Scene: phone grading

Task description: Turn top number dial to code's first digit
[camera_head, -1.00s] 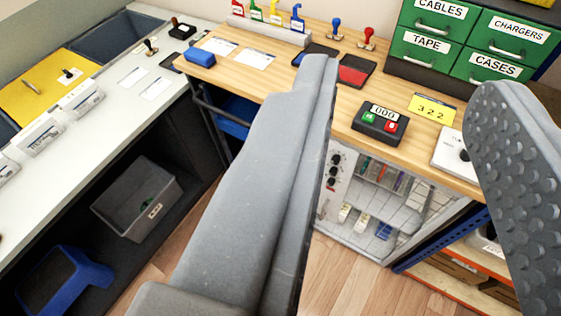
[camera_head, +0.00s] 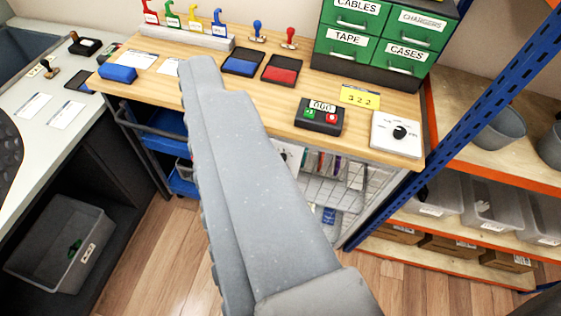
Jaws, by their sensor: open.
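The yellow card (camera_head: 360,96) lies on the wooden bench and its number appears to read 322. The pale panel (camera_head: 293,152) with the black number dials is under the bench top, at the left of the wire-fronted cabinet. My gripper's finger covers most of this panel, and the top dial cannot be made out clearly. My gripper (camera_head: 100,92) is open and empty. One grey finger crosses the middle of the view and the other shows only as a dark edge at far left. The panel is outside the gap between the fingers.
On the wooden bench (camera_head: 150,58) are a black keypad box (camera_head: 319,130), a white box with a black knob (camera_head: 396,135), ink pads and green drawers (camera_head: 350,45). A blue-framed shelf (camera_head: 450,120) stands at right. Wooden floor (camera_head: 150,265) is clear in front.

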